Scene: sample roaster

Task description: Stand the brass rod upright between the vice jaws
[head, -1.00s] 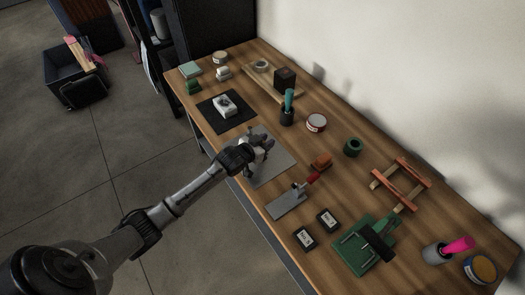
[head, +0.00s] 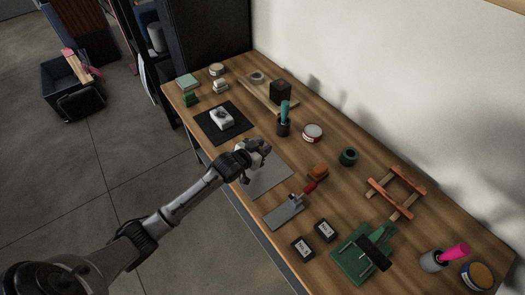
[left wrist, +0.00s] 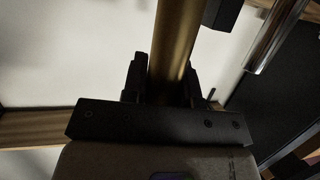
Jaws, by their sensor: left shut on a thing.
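The brass rod (left wrist: 174,45) runs up the left wrist view as a thick golden-brown cylinder between the dark fingers of my left gripper (left wrist: 165,82). Its far end is cut off by the top of the picture. In the head view my left gripper (head: 258,151) is over the grey plate (head: 270,178), and the rod cannot be made out there. A green-based tool with a black bar (head: 366,250) stands at the near right, and a pale block (head: 221,118) sits on a black mat. I cannot tell for sure which is the vice. My right gripper is not in view.
A red-handled tool (head: 285,215), two small black boxes (head: 303,248), an orange wooden frame (head: 382,187) and a cup with a teal tool (head: 283,128) stand around the wooden bench. A white wall runs along its back.

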